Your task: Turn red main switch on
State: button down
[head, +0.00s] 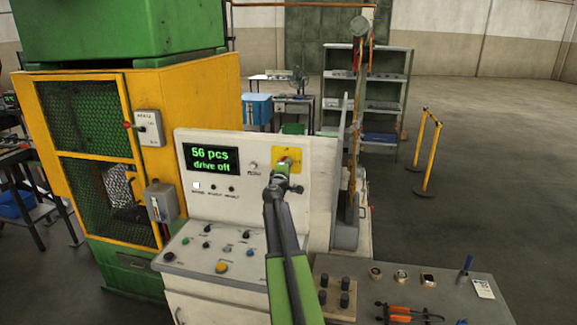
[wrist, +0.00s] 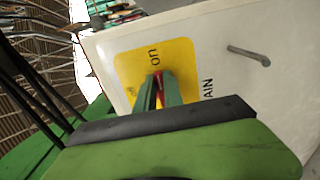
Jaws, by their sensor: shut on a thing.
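The red main switch (wrist: 160,88) sits on a yellow plate (wrist: 182,62) marked "on" and "off" on the light control panel. In the wrist view only a small red strip of the switch shows between the fingers of my gripper (wrist: 159,90), which is shut on it. The word "MAIN" is partly readable beside the plate. In the head view my gripper (head: 282,165) reaches the yellow plate (head: 294,155), and the arm hides part of the panel. The display (head: 210,159) reads "56 pcs" and "drive off". The switch's exact angle is hard to tell.
The console (head: 215,255) below carries several knobs and buttons. A yellow and green caged machine (head: 95,150) stands at left. A grey table (head: 400,285) with tools and small parts is at lower right. Open floor lies at right, with a yellow barrier (head: 428,150).

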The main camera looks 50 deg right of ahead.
jog(key=shift+f, duration=0.1)
jog(key=c, duration=1.5)
grip_release()
jog(key=shift+o, duration=0.2)
jog(key=v, duration=1.7)
jog(key=shift+a, duration=0.25)
